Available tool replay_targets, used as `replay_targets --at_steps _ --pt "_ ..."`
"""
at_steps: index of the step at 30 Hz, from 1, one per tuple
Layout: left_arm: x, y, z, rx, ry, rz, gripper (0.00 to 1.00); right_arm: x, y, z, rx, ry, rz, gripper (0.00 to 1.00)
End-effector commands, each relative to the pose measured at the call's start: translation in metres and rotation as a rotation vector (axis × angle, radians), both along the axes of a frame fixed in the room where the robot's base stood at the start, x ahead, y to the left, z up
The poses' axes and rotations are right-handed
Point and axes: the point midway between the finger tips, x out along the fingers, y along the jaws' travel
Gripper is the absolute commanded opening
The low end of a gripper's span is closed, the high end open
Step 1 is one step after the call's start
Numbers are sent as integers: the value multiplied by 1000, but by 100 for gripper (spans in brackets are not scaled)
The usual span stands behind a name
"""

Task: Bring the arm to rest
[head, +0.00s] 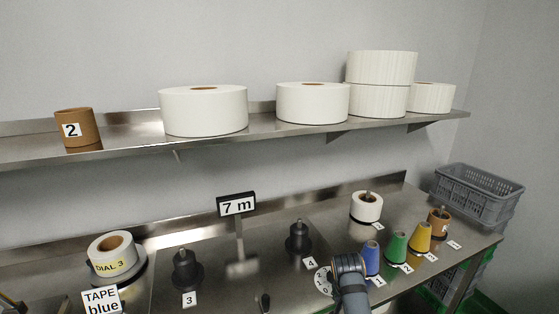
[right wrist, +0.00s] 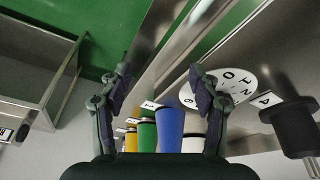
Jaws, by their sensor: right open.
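My right gripper (right wrist: 163,88) shows in the right wrist view with its two dark fingers spread wide apart and nothing between the fingertips. In the head view a grey link of my right arm (head: 350,284) comes up from the bottom edge, beside the blue cone (head: 371,259), and overlaps the white dial plate (head: 322,281). The blue cone also shows low in the right wrist view (right wrist: 170,130), beyond the gripper's base.
Green (head: 396,247), yellow (head: 420,238) and brown (head: 438,222) cones and a white roll (head: 366,207) stand on the metal bench. Black spindles (head: 186,269) (head: 298,237) and a "7 m" sign (head: 236,204) stand left. Large white rolls (head: 204,111) fill the shelf. Grey crates (head: 477,192) are stacked right.

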Motion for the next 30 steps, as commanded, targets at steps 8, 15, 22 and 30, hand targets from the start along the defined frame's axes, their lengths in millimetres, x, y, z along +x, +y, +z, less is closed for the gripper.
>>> replay_targets --at_steps 8,15,22,30 --pt "1 -1 1 -2 -2 1 40 -134 -40 -42 -39 24 357 63" --pt "-1 -1 0 -1 1 1 40 -197 -39 -34 -64 28 577 63" --pt "0 -1 0 -1 0 1 40 -243 -29 -16 -74 26 766 63" --pt "-2 0 -4 0 2 0 40 -235 -34 -87 -63 52 782 63"
